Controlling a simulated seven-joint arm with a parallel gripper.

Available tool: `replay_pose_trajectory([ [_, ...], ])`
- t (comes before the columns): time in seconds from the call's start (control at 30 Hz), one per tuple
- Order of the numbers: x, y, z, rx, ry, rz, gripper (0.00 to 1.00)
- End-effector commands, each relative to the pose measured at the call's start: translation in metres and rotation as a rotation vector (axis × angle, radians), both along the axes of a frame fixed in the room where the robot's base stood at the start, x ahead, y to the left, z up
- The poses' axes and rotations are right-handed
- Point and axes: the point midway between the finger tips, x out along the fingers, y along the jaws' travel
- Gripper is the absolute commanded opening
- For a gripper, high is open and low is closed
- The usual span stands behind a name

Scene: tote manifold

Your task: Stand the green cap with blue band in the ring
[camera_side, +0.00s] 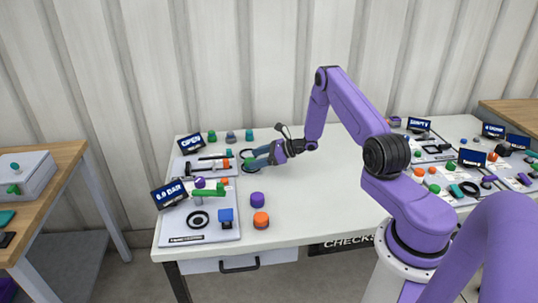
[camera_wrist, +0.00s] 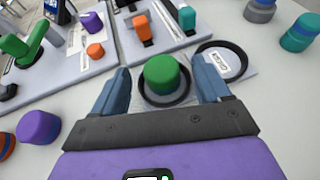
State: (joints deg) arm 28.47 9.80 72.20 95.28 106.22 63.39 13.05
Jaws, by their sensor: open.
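A green cap (camera_wrist: 162,74) stands upright inside a black ring (camera_wrist: 166,103) in the wrist view. Its top and side look green; I cannot make out the blue band from this angle. My gripper (camera_wrist: 168,88) is open, with one blue finger on each side of the cap and a visible gap to it. In the side view my gripper (camera_side: 249,158) is low over the table beside the left panels. The cap there is mostly hidden by the fingers.
A second black ring (camera_wrist: 213,43) with a printed card lies just right of the cap. Grey-blue (camera_wrist: 260,9) and teal (camera_wrist: 299,34) caps stand beyond it. Purple (camera_side: 257,199) and orange (camera_side: 261,220) caps stand near the front. Panels with valves fill the left; the table's middle is clear.

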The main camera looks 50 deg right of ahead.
Motion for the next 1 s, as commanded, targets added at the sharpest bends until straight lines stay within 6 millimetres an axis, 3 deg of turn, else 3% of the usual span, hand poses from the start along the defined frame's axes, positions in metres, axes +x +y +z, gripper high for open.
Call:
replay_pose_trajectory([
  [0.17,-0.017,-0.012,0.009,-0.001,-0.001,-0.006,0.76],
  [0.7,-0.107,-0.063,0.052,-0.001,-0.002,-0.005,0.76],
  [1.0,-0.135,-0.079,0.065,0.000,-0.001,-0.003,0.76],
])
